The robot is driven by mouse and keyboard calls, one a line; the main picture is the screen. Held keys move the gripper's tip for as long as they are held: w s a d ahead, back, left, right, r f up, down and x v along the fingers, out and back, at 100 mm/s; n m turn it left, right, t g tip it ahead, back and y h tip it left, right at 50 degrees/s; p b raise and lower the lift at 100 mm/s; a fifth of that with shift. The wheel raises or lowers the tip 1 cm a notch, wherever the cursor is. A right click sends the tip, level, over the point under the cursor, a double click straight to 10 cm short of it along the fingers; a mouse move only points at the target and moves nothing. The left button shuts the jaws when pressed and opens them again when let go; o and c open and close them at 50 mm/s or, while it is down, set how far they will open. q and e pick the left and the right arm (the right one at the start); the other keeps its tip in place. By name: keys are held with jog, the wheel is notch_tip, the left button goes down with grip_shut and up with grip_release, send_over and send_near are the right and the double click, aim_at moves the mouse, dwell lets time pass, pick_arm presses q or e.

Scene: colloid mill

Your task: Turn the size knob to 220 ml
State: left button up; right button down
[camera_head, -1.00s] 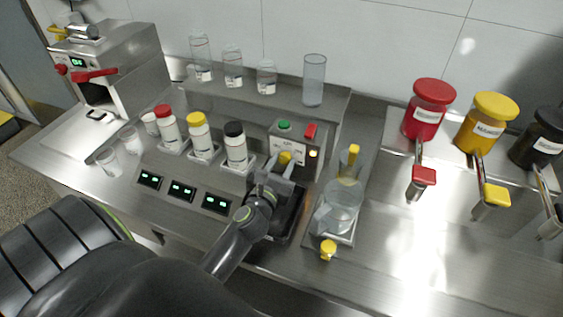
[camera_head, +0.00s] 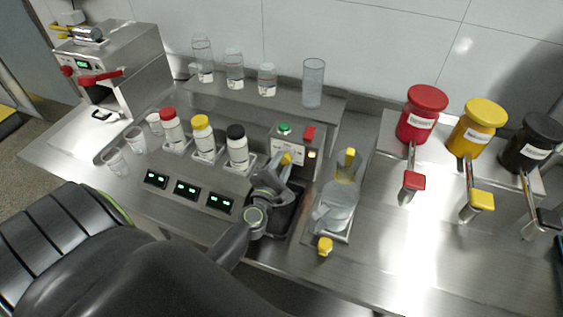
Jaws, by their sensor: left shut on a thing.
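The yellow size knob (camera_head: 286,158) sits on the front of a small steel control box (camera_head: 283,142), partly hidden by my gripper. The box carries a green button (camera_head: 284,128), a red switch (camera_head: 309,132) and a small lit yellow lamp (camera_head: 312,155). My left gripper (camera_head: 281,168) reaches up to the box front and is shut on the yellow knob. The knob's pointer and any size marks are too small or covered to read. My right gripper is not in view.
Capped bottles (camera_head: 203,137) stand left of the box, with three displays (camera_head: 188,188) in front. Red, yellow and black canisters (camera_head: 479,125) stand at the right.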

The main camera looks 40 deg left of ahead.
pick_arm(q)
jog(key=shift+m, duration=0.7)
jog(key=o, duration=1)
notch_tip(320, 180, up, 10)
jog(key=p, duration=0.9)
